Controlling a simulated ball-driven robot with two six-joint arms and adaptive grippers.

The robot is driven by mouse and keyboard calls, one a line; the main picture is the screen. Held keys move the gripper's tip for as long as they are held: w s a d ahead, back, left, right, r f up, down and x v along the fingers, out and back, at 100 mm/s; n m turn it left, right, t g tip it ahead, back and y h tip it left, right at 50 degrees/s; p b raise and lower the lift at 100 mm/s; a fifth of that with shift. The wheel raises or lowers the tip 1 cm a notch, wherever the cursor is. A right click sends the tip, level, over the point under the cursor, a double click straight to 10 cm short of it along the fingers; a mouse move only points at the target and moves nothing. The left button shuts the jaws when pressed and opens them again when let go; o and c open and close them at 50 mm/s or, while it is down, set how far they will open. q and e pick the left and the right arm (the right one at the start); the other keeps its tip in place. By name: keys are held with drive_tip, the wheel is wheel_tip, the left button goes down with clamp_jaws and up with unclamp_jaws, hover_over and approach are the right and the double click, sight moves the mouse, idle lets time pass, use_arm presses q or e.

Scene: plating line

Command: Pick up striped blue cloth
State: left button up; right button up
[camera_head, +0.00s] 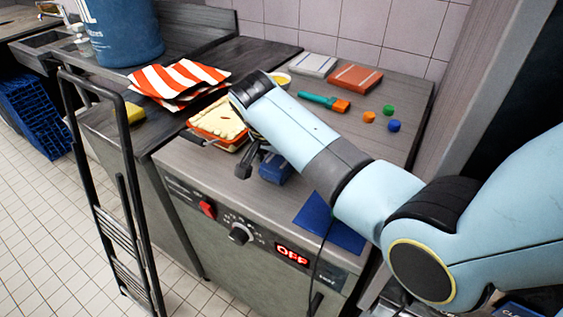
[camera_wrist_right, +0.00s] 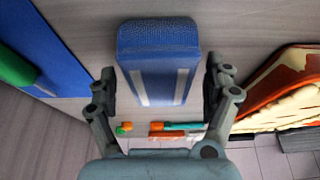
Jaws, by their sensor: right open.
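The striped blue cloth (camera_wrist_right: 158,75) is a folded blue bundle with two pale stripes. It lies on the counter between the two fingers of my right gripper (camera_wrist_right: 160,85) in the right wrist view, with a gap on each side. In the head view the cloth (camera_head: 276,168) shows as a small blue block beside the right gripper (camera_head: 254,160), partly hidden by the arm. The right gripper is open and empty. My left gripper does not show.
A baking dish (camera_head: 218,122) with pale food stands close to the left of the gripper. A blue mat (camera_head: 328,224) lies near the front edge, with a green item (camera_wrist_right: 14,66) on it. A brush (camera_head: 324,102) and small colored pieces (camera_head: 369,117) lie farther back. A striped red cloth (camera_head: 178,80) is left.

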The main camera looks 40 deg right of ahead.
drive_tip(key=c, duration=1.2)
wheel_tip(320, 180, up, 11)
drive_tip(key=shift+f+b, duration=0.2)
drive_tip(key=shift+b, duration=0.2)
drive_tip(key=shift+c, duration=0.2)
drive_tip(key=o, duration=0.6)
drive_tip(key=shift+c, duration=0.2)
drive_tip(key=c, duration=0.4)
drive_tip(key=shift+c, duration=0.3)
drive_tip(key=shift+s+f, duration=0.1)
